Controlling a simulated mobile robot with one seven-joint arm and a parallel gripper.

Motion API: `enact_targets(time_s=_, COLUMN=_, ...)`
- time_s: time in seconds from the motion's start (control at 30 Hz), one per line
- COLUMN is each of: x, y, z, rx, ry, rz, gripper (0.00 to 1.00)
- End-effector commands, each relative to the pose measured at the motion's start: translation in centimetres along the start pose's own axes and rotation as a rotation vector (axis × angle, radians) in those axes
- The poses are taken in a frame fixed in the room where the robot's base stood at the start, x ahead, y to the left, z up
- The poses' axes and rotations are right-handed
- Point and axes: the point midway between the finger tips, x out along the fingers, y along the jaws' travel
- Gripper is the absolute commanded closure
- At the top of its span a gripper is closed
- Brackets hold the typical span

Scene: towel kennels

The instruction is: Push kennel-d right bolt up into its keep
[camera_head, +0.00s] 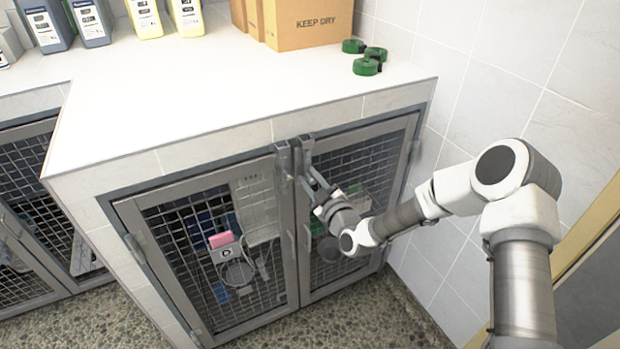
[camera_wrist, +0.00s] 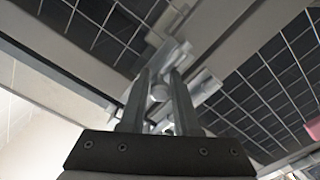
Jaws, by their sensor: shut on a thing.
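A kennel with two mesh doors stands under the white counter in the head view, its left door (camera_head: 225,262) and right door (camera_head: 362,165) meeting at middle stiles. Two grey bolts sit at the top there: a left bolt (camera_head: 284,162) and a right bolt (camera_head: 307,147). My gripper (camera_head: 312,182) reaches the top of the right door's stile. In the wrist view, my gripper (camera_wrist: 159,82) is shut on the right bolt, with its round knob (camera_wrist: 160,92) between the two fingers. I cannot tell how far the bolt sits in its keep.
On the counter (camera_head: 190,90) are a cardboard box (camera_head: 308,25), several green rolls (camera_head: 367,66) and several bottles (camera_head: 90,20). A tiled wall (camera_head: 460,75) stands close on the right. Another mesh kennel (camera_head: 40,195) is at the left. The speckled floor (camera_head: 400,325) in front is clear.

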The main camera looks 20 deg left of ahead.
Motion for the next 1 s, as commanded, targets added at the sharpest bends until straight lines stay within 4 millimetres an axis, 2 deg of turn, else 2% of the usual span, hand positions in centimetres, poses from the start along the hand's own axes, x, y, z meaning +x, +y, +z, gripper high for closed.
enact_targets(time_s=0.27, x=0.1, y=2.0, z=-2.9, rx=-0.009, ry=0.005, rz=0.003, gripper=1.0)
enact_targets(time_s=0.57, x=0.1, y=2.2, z=-3.1, rx=-0.007, ry=0.007, rz=0.006, gripper=1.0)
enact_targets(time_s=0.6, x=0.1, y=2.2, z=-3.1, rx=-0.006, ry=0.008, rz=0.006, gripper=0.64)
enact_targets(time_s=0.7, x=0.1, y=2.1, z=-3.1, rx=-0.005, ry=0.006, rz=0.005, gripper=0.46)
enact_targets(time_s=1.0, x=0.0, y=2.0, z=-2.9, rx=-0.003, ry=0.002, rz=0.002, gripper=0.45)
